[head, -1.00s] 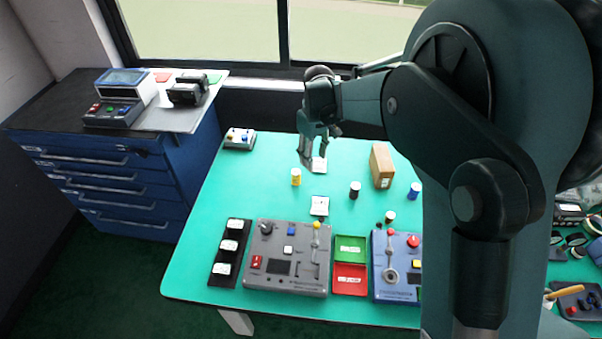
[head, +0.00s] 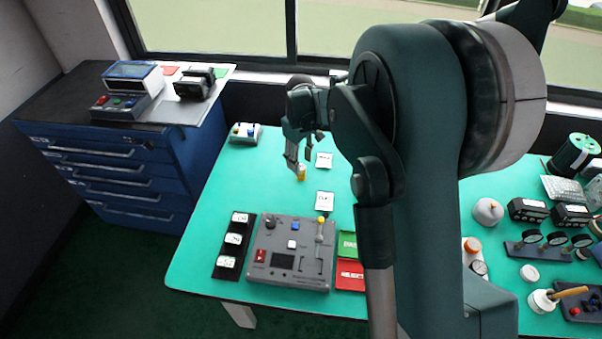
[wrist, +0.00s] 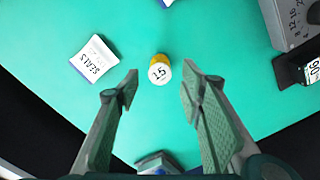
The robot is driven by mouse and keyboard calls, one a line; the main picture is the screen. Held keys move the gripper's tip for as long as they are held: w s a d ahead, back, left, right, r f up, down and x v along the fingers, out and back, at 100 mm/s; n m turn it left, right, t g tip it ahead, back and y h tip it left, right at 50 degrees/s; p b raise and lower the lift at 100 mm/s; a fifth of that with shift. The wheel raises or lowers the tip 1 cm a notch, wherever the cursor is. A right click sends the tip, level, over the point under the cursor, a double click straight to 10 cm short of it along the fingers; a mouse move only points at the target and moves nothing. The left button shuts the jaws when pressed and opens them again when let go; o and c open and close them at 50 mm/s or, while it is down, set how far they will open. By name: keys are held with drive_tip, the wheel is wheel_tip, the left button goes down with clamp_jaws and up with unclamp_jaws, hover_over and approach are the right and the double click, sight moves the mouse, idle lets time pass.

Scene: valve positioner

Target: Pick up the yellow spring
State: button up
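The yellow spring (head: 301,174) is a small upright cylinder on the green table, just below my gripper (head: 293,160) in the head view. In the wrist view the spring (wrist: 160,70) has a white top marked with a number. It lies in line with the gap between the fingertips of my gripper (wrist: 159,79), a little beyond them. The fingers are wide apart with nothing between them. No contact with the spring is visible. In the head view the fingers partly overlap the spring's upper side.
A white card marked SEALS (wrist: 94,60) lies left of the spring in the wrist view. A grey control panel (head: 291,268) stands nearer the front, beside a black strip (head: 231,253) with white labels. A small box with knobs (head: 245,133) is at the back left.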

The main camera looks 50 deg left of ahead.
sight(301, 166)
drive_tip(key=shift+f, duration=0.6)
drive_tip(key=shift+f+b, duration=0.6)
drive_tip(key=shift+f, duration=2.05)
drive_tip(key=c, duration=1)
